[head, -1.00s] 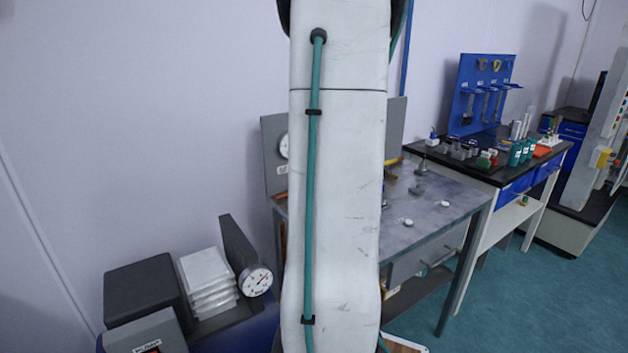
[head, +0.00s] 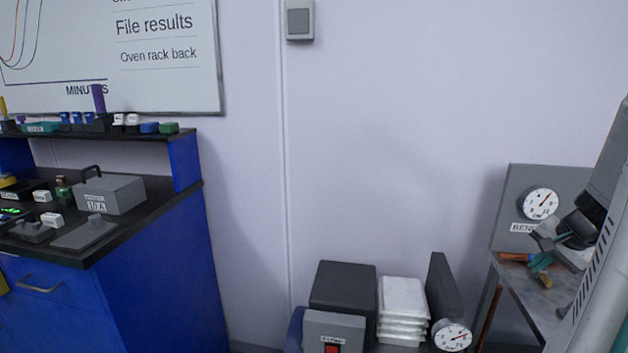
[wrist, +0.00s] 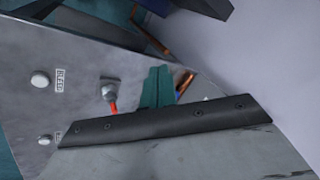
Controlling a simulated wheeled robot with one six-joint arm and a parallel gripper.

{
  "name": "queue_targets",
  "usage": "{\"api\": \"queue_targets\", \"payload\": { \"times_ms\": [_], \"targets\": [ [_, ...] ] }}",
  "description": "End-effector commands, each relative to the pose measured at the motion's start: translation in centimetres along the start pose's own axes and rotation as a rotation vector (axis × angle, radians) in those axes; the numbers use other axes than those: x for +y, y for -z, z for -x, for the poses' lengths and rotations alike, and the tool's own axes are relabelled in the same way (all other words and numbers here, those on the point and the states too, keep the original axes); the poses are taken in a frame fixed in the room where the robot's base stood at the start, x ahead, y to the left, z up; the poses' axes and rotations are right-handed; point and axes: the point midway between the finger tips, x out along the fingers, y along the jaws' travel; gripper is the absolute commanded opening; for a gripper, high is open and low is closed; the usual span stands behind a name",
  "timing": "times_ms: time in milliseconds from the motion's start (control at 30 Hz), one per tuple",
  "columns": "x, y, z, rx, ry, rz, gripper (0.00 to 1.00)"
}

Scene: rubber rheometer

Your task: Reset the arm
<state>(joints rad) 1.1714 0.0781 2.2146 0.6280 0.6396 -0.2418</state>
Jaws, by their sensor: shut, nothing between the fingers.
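My arm (head: 602,255) stands at the right edge of the head view, partly cut off. My gripper (wrist: 158,75) shows in the wrist view as teal fingers close together, with nothing between them, beyond a dark bolted bar. In the head view a small teal part near the bench gauge looks like the gripper (head: 541,262). It is above the left end of the grey metal bench (head: 528,292).
A panel with a dial gauge (head: 540,204) stands at the back of the bench, close to my gripper. An orange-handled tool (head: 514,257) lies there. White stacked trays (head: 402,310) and a dark box (head: 342,290) stand low in the middle. A blue cabinet (head: 150,275) is at left.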

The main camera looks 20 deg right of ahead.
Motion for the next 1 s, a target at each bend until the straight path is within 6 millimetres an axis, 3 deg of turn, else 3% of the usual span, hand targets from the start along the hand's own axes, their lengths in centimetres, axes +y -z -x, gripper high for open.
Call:
{"api": "queue_targets", "payload": {
  "times_ms": [33, 233, 400, 500, 700, 1000],
  "targets": [
    [-1.6, -2.6, 0.6, -0.053, -0.003, 0.057, 0.0],
    [-6.2, -14.3, 3.8, -0.267, -0.062, 0.328, 0.0],
    [-7.4, -24.1, 7.6, -0.394, -0.148, 0.606, 0.0],
    [-6.9, -28.5, 9.8, -0.431, -0.196, 0.767, 0.0],
    [-5.2, -34.7, 13.4, -0.427, -0.242, 1.078, 0.0],
    [-5.4, -39.1, 16.1, -0.363, -0.142, 1.352, 0.0]
  ]
}}
